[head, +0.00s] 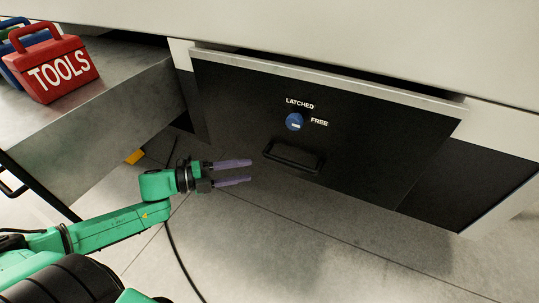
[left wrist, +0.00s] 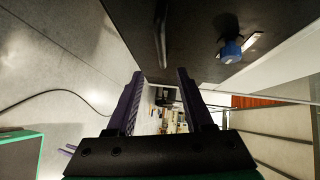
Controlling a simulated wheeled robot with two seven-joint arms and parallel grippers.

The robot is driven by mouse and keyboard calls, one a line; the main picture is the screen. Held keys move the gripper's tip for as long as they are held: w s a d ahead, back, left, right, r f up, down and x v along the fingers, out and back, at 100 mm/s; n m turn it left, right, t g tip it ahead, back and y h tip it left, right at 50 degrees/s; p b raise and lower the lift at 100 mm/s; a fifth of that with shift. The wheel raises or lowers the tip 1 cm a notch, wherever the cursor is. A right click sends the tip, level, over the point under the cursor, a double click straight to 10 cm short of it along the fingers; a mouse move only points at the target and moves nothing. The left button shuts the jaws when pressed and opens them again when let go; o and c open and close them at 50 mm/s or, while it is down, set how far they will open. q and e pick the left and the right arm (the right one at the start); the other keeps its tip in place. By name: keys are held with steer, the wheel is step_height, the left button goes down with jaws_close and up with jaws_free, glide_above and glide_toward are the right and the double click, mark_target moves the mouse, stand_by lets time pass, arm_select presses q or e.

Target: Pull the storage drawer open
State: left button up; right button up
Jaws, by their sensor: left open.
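The storage drawer (head: 370,135) has a black front with a pale top edge, set under the white caravan body. Its black bar handle (head: 292,157) is low on the front. Above the handle is a blue round latch knob (head: 294,121), between the words LATCHED and FREE; its white mark looks roughly level. My left gripper (head: 232,173) is open and empty, left of the handle and apart from it. In the left wrist view, the handle (left wrist: 161,32) lies beyond the open fingers, with the knob (left wrist: 232,47) to its right. Small purple tips (left wrist: 70,148) may be my right gripper.
A grey metal bench (head: 110,105) at left carries a red TOOLS box (head: 58,67) and other boxes. A black cable (head: 172,250) lies on the floor. The floor (head: 330,270) before the drawer is clear.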

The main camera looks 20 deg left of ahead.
mark_target(286, 165)
arm_select(q)
steer(key=b+x, duration=0.1)
steer(key=x, duration=0.7)
steer(key=shift+s+d+r+b, duration=0.1)
steer(key=shift+d+r+b, duration=0.05)
steer(key=shift+r+b, duration=0.15)
steer(key=x, duration=0.5)
steer(key=shift+d+f, duration=0.15)
steer(key=shift+d, duration=0.05)
steer(key=shift+w+d+f, duration=0.1)
steer(key=shift+w+d, duration=0.1)
steer(key=shift+w, duration=0.05)
steer(key=shift+c, duration=1.2)
jaws_close()
arm_select(e)
steer(key=s, duration=0.1)
steer(key=s+f, duration=0.1)
steer(key=s+d, duration=0.1)
steer(key=shift+f, duration=0.3)
steer(key=shift+d, duration=0.2)
